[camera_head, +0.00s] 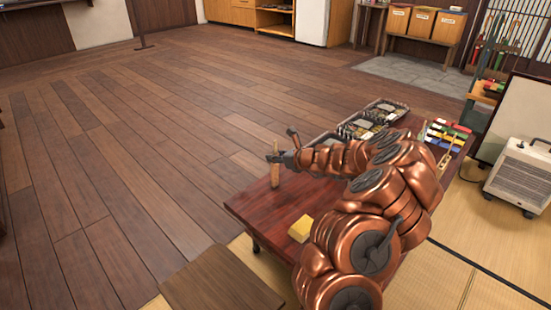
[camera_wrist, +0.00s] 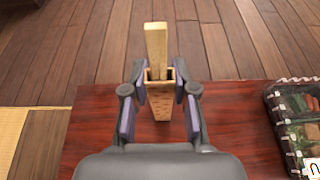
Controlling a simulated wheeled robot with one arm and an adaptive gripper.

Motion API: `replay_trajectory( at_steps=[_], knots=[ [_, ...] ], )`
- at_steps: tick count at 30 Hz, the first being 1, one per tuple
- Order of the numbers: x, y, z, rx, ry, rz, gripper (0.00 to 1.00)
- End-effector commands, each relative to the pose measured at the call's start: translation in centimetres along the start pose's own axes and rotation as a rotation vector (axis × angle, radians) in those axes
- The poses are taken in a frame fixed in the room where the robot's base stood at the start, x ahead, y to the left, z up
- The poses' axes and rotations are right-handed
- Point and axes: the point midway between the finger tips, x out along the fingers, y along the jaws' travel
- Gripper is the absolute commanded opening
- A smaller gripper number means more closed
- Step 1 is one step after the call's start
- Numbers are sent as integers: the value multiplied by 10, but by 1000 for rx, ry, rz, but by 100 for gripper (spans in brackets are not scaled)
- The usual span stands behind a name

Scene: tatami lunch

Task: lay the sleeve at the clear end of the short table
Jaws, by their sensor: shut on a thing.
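The sleeve (camera_wrist: 160,103) is a narrow tan piece with a speckled lower part, and a plain pale strip stands out of its far end. My gripper (camera_wrist: 160,84) is shut on it, with one finger on each side. In the head view the sleeve (camera_head: 275,177) hangs upright from my gripper (camera_head: 276,157) over the left edge region of the short table (camera_head: 258,207). I cannot tell whether its lower end touches the tabletop. The short table is dark red-brown; its near left part is mostly bare. My arm hides much of its middle and right.
A yellow block (camera_head: 301,228) lies on the table's near part. Filled black lunch trays (camera_head: 372,128) stand at the far end; one tray (camera_wrist: 300,130) shows at right in the wrist view. Colourful items (camera_head: 447,133) lie right of my arm. A wooden board (camera_head: 220,282) is in front.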

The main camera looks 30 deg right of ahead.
Motion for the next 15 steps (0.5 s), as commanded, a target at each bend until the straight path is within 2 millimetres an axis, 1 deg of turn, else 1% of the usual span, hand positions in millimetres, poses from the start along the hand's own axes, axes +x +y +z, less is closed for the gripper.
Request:
replay_trajectory(
  at_steps=[6, 7, 13, 15],
  knots=[
    [1, 0, -3, 0, 0, 1, 12],
    [1, 0, -3, 0, 0, 0, 30],
    [1, 0, -3, 0, 0, 0, 51],
    [1, 0, -3, 0, 0, 0, 52]
  ],
)
